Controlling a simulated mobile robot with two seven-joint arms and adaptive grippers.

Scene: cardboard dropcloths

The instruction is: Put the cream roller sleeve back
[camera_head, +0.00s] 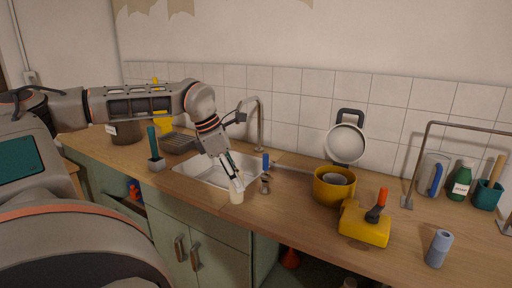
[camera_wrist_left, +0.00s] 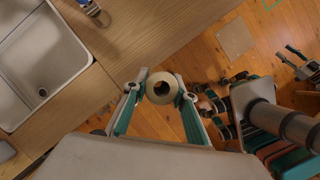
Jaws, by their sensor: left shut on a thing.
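The cream roller sleeve (camera_head: 237,196) is a short pale cylinder with a hollow core. My left gripper (camera_head: 236,182) is shut on it and holds it at the front edge of the counter, by the sink. In the left wrist view the sleeve (camera_wrist_left: 153,91) shows end-on between the two fingertips (camera_wrist_left: 161,88), with wooden floor beyond it. I cannot tell whether it touches the counter. In that view, what looks like my right gripper (camera_wrist_left: 301,65) is small at the right edge; its jaws are unclear.
The sink (camera_head: 205,172) lies behind the held sleeve. A blue-handled tool (camera_head: 266,184) stands just right of it. A yellow pot (camera_head: 333,187), a yellow block-shaped container (camera_head: 364,225) and a blue-grey sleeve (camera_head: 438,249) stand farther right.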

